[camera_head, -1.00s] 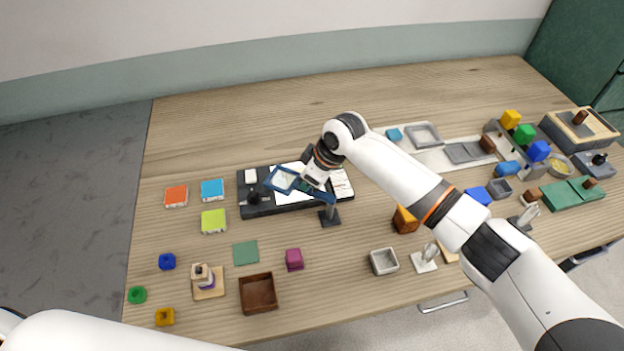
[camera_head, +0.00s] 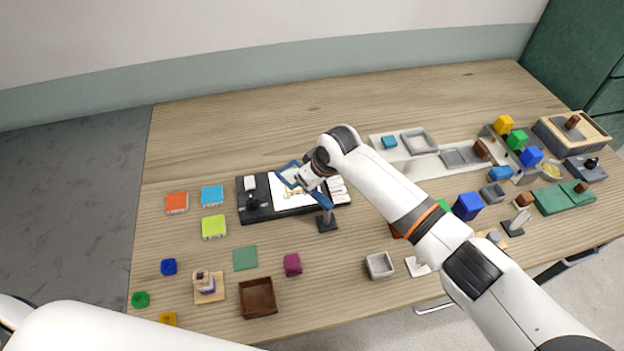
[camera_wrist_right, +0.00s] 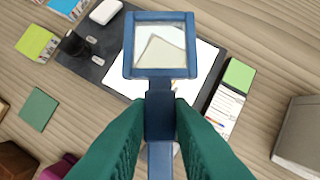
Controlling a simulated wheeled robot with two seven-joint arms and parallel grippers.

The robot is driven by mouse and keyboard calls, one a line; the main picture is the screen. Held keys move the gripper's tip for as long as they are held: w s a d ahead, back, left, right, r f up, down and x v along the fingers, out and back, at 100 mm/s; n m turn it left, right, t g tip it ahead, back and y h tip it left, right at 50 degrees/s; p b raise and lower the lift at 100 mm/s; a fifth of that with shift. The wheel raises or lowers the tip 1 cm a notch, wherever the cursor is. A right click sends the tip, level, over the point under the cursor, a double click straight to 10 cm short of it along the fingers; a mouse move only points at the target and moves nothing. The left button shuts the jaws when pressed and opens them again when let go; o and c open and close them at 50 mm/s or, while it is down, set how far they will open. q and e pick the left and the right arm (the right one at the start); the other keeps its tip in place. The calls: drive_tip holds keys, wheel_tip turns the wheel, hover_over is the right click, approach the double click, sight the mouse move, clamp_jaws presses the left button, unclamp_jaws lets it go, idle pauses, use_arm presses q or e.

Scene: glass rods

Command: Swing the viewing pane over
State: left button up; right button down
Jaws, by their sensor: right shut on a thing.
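The viewing pane (camera_head: 287,173) is a clear square in a blue frame on a blue arm. Its arm reaches from a dark stand (camera_head: 327,223) in front of the black board (camera_head: 262,213). The pane also shows in the right wrist view (camera_wrist_right: 160,48), above a white sheet with a beige shape on the board. My right gripper (camera_head: 306,182) is shut on the blue arm just below the frame; its green fingers (camera_wrist_right: 160,108) press both sides in the wrist view. My left arm shows at the bottom left; its gripper is out of view.
Red, blue and lime blocks (camera_head: 213,227) lie left of the board. A brown tray (camera_head: 258,298) and a magenta block (camera_head: 292,265) lie in front. A grey tray (camera_head: 379,266) and many coloured blocks are to the right. The table behind the board is clear.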

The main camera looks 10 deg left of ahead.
drive_tip(key=shift+r, duration=0.1)
drive_tip(key=c, duration=1.3)
unclamp_jaws()
drive_tip(key=b+v, duration=0.2)
drive_tip(key=v, duration=1)
drive_tip(key=shift+b, duration=0.35)
drive_tip(key=shift+w, duration=0.1)
